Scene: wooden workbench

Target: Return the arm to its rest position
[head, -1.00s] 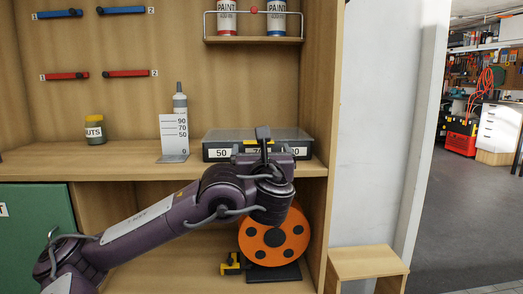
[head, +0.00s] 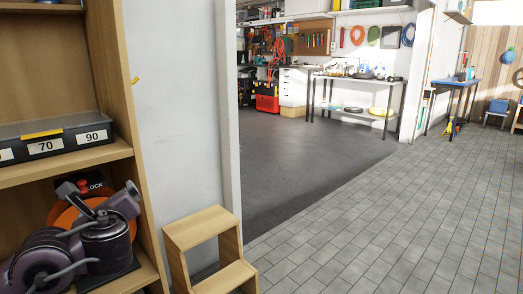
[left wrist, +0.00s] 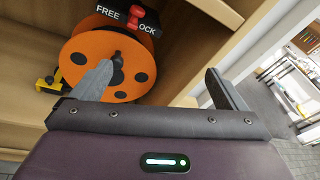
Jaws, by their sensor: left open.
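My left gripper (left wrist: 160,72) is open, its two grey fingers wide apart with nothing held between them. In the left wrist view, an orange reel (left wrist: 75,52) with dark holes stands behind and beyond the left finger. In the head view, my purple left arm is folded at the lower left, in front of the lower shelf, and hides most of the orange reel (head: 62,218). Whether a finger touches the reel is hard to tell. My right gripper is in neither view.
A dark case (head: 60,128) labelled 70 and 90 sits on the shelf above. A red lever (left wrist: 136,16) is on the black FREE/LOCK plate. A wooden step stool (head: 205,235) stands by the white wall (head: 180,110). Open tiled floor (head: 390,220) lies to the right.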

